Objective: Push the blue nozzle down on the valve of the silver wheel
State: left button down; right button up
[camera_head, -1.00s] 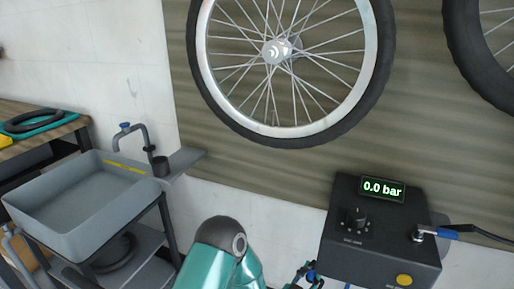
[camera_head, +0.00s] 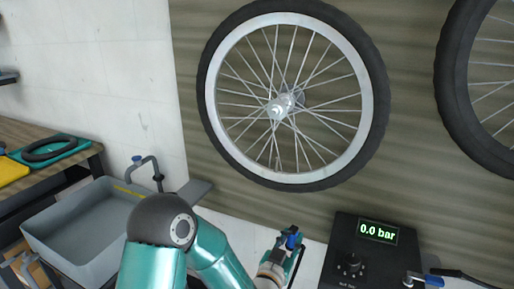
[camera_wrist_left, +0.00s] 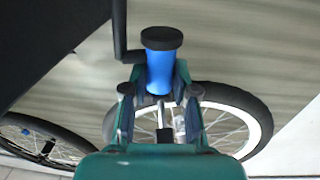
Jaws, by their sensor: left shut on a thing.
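The silver wheel (camera_head: 367,97), with a black tyre, is upright against the brown wall in the head view. A small valve stem (camera_head: 277,163) seems to show inside the lower rim. My left gripper (camera_head: 289,240) is below the tyre, apart from it in the picture. In the wrist view it is shut on the blue nozzle (camera_wrist_left: 160,68), a blue cylinder with a black end. The silver wheel (camera_wrist_left: 262,118) shows behind the fingers there, with the nozzle clear of its valve as far as I can see. My right gripper is not in view.
A black pump box (camera_head: 343,240) reading 0.0 bar stands at lower right, with another blue fitting (camera_head: 433,281) and a black hose beside it. A second black tyre (camera_head: 453,85) is at right. A grey basin (camera_head: 75,240) and workbench (camera_head: 30,135) are at left.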

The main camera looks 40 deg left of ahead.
pick_arm(q)
jog(key=s+a+r+n+y+p, duration=0.1)
jog(key=s+a+r+p, duration=0.15)
jog(key=r, duration=0.55)
jog(key=s+a+r+g+y+p, duration=0.1)
jog(key=a+r+p, duration=0.1)
jog(key=r+p, duration=0.35)
jog(key=s+a+r+n+y+p, duration=0.1)
jog(key=s+a+r+p, duration=0.1)
jog(key=r, duration=0.8)
jog(key=d+p+x, duration=0.1)
jog(key=x, duration=1.1)
jog(key=shift+w+f, duration=0.3)
jog(key=shift+w, duration=0.15)
jog(key=shift+s, duration=0.1)
jog(key=shift+b, duration=0.45)
jog(key=shift+f+b, duration=0.15)
jog(key=shift+b, duration=0.2)
